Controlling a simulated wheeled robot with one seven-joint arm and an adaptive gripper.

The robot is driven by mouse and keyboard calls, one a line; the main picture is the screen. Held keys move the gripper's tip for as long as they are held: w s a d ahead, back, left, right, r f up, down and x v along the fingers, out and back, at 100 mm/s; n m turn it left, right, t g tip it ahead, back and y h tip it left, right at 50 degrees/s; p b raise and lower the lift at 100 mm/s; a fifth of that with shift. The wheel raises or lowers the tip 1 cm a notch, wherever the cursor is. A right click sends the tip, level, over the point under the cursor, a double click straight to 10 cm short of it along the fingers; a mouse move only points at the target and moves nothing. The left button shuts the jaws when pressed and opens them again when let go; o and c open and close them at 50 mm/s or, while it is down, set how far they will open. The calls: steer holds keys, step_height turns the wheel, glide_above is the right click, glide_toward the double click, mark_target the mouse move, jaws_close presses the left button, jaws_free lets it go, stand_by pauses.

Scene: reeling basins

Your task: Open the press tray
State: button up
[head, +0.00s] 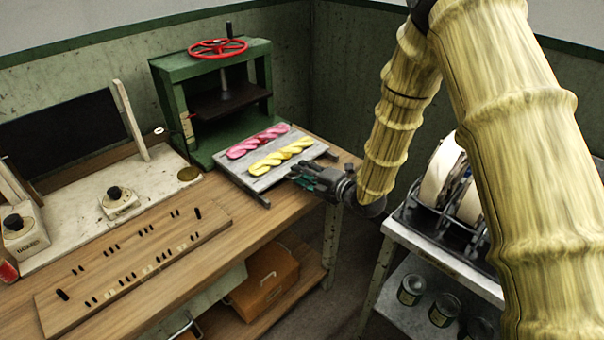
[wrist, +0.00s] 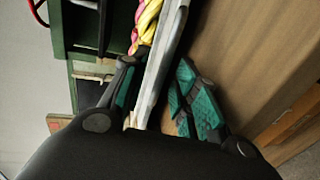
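The press tray (head: 264,183) is a grey slab sticking out of the front of the green press (head: 168,98). A pink twisted skein (head: 256,142) and a yellow twisted skein (head: 278,157) lie on it. My gripper (head: 302,177) is at the tray's right front edge. In the wrist view the tray (wrist: 160,70) shows edge-on between the two teal-padded fingers of my gripper (wrist: 160,86). The fingers are apart, with a gap visible on the right finger's side. Whether the left finger touches the tray is unclear.
The press has a red handwheel (head: 218,48) on top. A pegged wooden board (head: 135,265) and a white panel (head: 100,205) lie on the wooden bench. A metal cart (head: 440,260) with reels stands right. An orange box (head: 265,282) sits below the bench.

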steer(key=v, duration=1.1)
steer(key=shift+s, duration=0.15)
steer(key=shift+d, duration=0.1)
